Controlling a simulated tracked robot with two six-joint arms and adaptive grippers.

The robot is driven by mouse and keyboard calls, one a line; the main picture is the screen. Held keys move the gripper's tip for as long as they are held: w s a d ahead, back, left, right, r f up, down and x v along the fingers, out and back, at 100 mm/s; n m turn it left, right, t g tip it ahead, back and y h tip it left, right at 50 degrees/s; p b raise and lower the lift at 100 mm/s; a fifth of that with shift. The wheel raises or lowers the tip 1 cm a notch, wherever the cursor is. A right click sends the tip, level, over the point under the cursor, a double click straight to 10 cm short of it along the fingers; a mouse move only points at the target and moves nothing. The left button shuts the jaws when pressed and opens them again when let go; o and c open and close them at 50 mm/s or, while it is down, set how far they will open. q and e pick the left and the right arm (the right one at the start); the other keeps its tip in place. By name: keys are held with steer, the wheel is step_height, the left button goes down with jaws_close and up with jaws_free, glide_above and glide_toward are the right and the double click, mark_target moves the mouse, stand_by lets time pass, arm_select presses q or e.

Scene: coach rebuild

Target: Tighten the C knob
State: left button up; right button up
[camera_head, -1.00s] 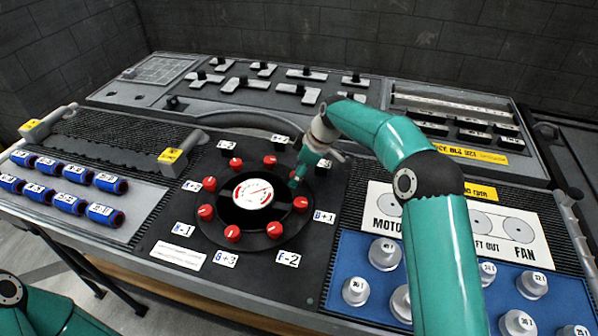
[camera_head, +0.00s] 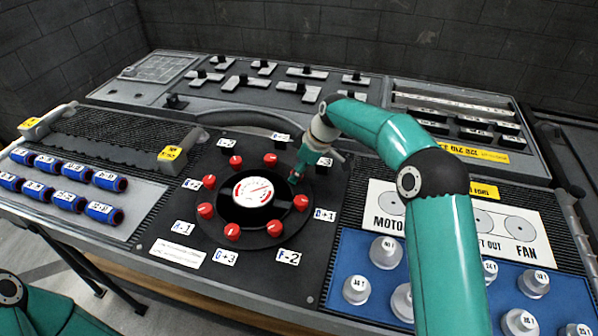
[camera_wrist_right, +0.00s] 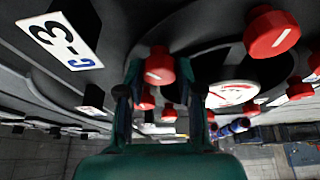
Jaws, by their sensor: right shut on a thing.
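A round black dial plate (camera_head: 278,222) carries a ring of red knobs around a white-faced gauge (camera_head: 253,191). My right gripper (camera_head: 297,176) reaches down to the right far side of this ring. In the right wrist view a label reading C-3 (camera_wrist_right: 62,40) lies by the red C knob (camera_wrist_right: 160,68). That knob sits between the fingers of my right gripper (camera_wrist_right: 163,88), which is shut on it. A short white line shows on the knob. In the head view the gripper largely hides this knob. Only my left arm shows at the lower left, without its gripper.
Blue cylinders (camera_head: 69,201) lie in rows at the left. A blue panel with grey knobs (camera_head: 385,252) is at the right, partly behind my right arm. Neighbouring red knobs (camera_head: 270,159) stand close to the gripper. Black switches line the back panel (camera_head: 200,104).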

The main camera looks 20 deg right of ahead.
steer(key=m+t+h+b, duration=0.1)
steer(key=m+b, duration=0.1)
steer(key=m, duration=0.1)
steer(key=shift+a+m, duration=0.1)
steer(key=shift+m, duration=0.2)
steer(key=m+h+b, duration=0.1)
steer(key=m, duration=0.2)
steer(key=m+h+b, duration=0.1)
steer(key=m+b, duration=0.1)
steer(key=m, duration=0.1)
steer(key=shift+a+m+t+h, duration=0.15)
steer(key=shift+m+t+h, duration=0.15)
steer(key=shift+t, duration=0.1)
steer(key=m+h+b, duration=0.1)
steer(key=m, duration=0.2)
steer(key=shift+a+m+g+h, duration=0.1)
steer(key=shift+m+g+h, duration=0.5)
steer(key=shift+m, duration=1.3)
steer(key=o, duration=1.1)
steer(key=shift+o, duration=0.2)
steer(key=v, duration=1.2)
steer(key=shift+s+a, duration=0.15)
